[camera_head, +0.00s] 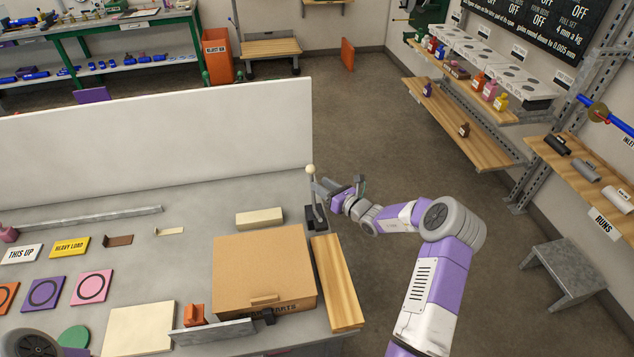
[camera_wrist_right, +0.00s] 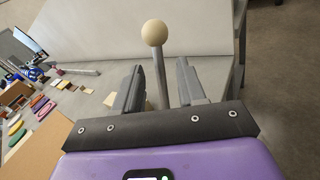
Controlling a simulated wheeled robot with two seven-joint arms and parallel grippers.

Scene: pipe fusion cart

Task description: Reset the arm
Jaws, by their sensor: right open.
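A lever with a cream ball knob (camera_head: 311,170) stands upright on a dark base (camera_head: 316,217) at the right edge of the workbench. My right gripper (camera_head: 342,192) is at the lever, coming from its right. In the right wrist view the ball knob (camera_wrist_right: 154,32) and the grey rod (camera_wrist_right: 164,88) show beyond and between the two fingers of my right gripper (camera_wrist_right: 158,82). The fingers are apart, with a gap visible beside the rod. I cannot tell whether either finger touches it. My left gripper is not in view.
A cardboard box (camera_head: 262,262) and a wooden board (camera_head: 338,282) lie close to the lever. A cream block (camera_head: 259,218) lies behind the box. A white panel (camera_head: 160,135) rises along the bench's back. Open floor (camera_head: 400,130) lies beyond the bench's right edge.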

